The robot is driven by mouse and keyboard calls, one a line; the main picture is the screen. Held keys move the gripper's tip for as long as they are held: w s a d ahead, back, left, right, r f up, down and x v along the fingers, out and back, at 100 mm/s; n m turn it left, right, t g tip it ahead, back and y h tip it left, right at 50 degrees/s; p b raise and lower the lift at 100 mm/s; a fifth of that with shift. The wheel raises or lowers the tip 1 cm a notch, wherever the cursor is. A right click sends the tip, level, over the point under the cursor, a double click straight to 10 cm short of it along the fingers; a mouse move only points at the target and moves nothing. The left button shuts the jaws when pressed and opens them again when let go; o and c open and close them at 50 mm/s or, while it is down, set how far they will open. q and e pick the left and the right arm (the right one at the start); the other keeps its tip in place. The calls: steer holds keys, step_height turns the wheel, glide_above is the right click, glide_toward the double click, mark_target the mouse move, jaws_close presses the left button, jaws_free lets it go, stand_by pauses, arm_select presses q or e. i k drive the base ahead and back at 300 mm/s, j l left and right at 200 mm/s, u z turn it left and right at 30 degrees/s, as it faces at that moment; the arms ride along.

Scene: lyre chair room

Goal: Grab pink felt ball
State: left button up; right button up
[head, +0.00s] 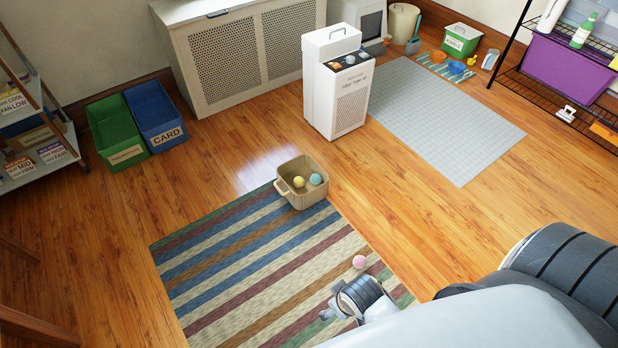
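The pink felt ball (359,262) appears to lie on the striped rug (205,275), near its right edge. My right gripper (327,313) comes in from the lower right. It is over the rug, below and left of the ball in the picture, with a visible gap between them. Its fingers are small and partly hidden by my wrist, so I cannot tell whether they are open or shut. My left gripper is not in view. A woven basket (308,197) at the rug's far corner holds a yellow ball (299,182) and a blue ball (316,179).
A white boxy unit (337,95) stands behind the basket, beside a grey mat (440,115). Green (112,130) and blue (155,115) bins stand by a perforated cabinet (240,55). Shelves stand at left (38,130) and right (545,85). Wood floor left of the rug is clear.

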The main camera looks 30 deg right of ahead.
mark_target(359, 261)
steer(key=z, duration=1.45)
